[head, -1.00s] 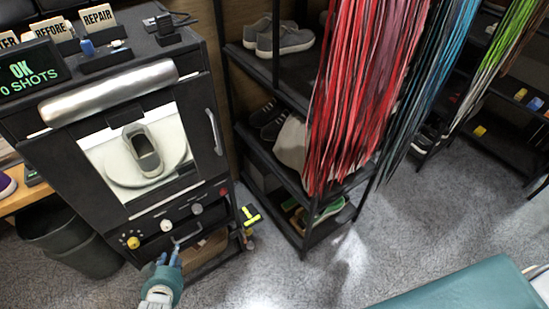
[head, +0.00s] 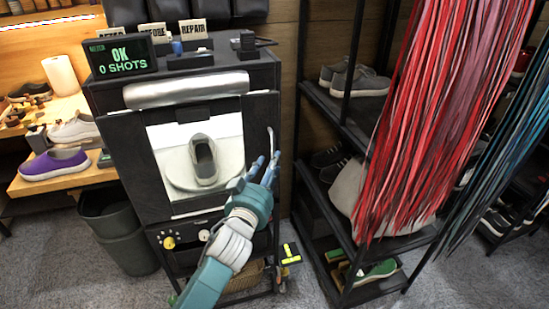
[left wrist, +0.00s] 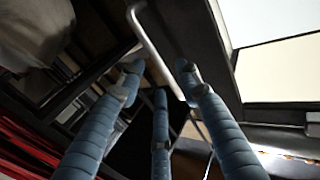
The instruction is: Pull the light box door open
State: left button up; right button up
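The light box (head: 121,164) is a black cabinet with a windowed door (head: 158,205). The door looks shut, and a grey sneaker (head: 204,160) shows on a white round plate behind the window. A silver bar handle (head: 271,142) runs up the door's right side; its lower part is hidden behind my fingers. My left gripper (head: 262,170) is at the handle's lower part. In the left wrist view the handle (left wrist: 150,42) reaches down between the spread blue fingers of this gripper (left wrist: 158,78). They are open and not closed on it; contact is unclear. My right gripper is not in view.
A black shoe rack (head: 345,125) with hanging red laces (head: 445,120) stands to the right of the box. A dark bin (head: 118,225) and a wooden bench (head: 75,180) with a purple shoe (head: 54,163) are at left. A sign (head: 120,55) stands on top.

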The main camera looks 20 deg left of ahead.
pick_arm(q)
jog(key=shift+w, duration=1.6)
jog(key=shift+c, duration=0.3)
grip_shut()
